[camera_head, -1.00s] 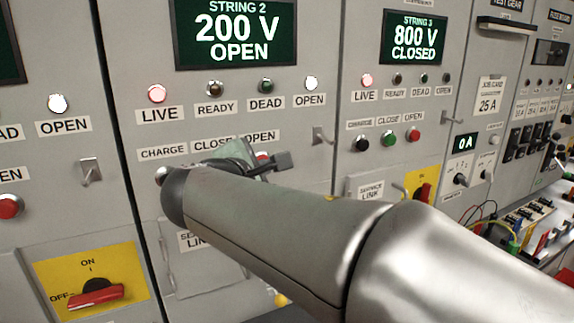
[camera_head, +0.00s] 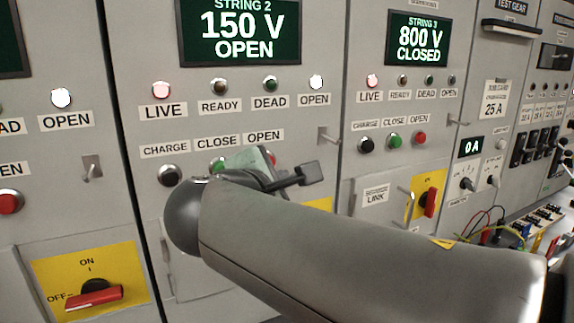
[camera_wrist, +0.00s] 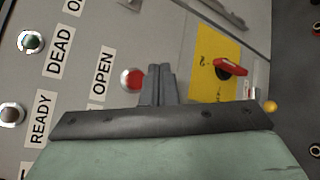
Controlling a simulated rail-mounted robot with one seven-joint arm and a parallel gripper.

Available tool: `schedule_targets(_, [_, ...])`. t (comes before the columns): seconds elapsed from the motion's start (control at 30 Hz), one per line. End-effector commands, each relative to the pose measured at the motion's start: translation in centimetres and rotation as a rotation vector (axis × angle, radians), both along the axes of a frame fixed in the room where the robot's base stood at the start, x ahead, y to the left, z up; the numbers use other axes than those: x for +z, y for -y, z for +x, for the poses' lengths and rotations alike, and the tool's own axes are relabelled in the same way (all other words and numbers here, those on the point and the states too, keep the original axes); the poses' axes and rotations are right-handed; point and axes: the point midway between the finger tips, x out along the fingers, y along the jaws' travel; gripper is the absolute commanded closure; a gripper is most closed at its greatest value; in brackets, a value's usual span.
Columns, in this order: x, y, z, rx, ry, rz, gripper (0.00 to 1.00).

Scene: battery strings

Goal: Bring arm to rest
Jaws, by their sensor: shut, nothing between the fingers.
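My gripper (camera_head: 312,172) is shut and empty, held in front of the String 2 panel at the end of my bent arm. In the wrist view its closed fingers (camera_wrist: 160,68) stand beside the red OPEN button (camera_wrist: 133,79); whether they touch it is not clear. In the head view that red button (camera_head: 272,159) shows just above the gripper. The String 2 display (camera_head: 240,32) reads 150 V OPEN. Its LIVE lamp (camera_head: 162,90) and OPEN lamp (camera_head: 316,82) are lit. My arm hides much of the lower String 2 panel.
String 3's display (camera_head: 417,40) reads 800 V CLOSED. A yellow plate with a red handle (camera_wrist: 232,66) lies right of my fingers in the wrist view. Panel handles (camera_head: 326,136) stick out nearby. A bench with cables and small parts (camera_head: 520,225) stands at the right.

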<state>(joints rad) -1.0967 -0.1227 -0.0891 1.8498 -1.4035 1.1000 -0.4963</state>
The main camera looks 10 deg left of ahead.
Motion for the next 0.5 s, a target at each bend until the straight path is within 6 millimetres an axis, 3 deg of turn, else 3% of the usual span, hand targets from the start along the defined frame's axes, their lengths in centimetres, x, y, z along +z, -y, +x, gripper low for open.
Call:
schedule_targets(0.43, [-0.1,0.1,0.1,-0.002,-0.001,0.001,1.00])
schedule_targets(0.5, [-1.5,1.7,0.5,-0.041,-0.043,0.026,1.00])
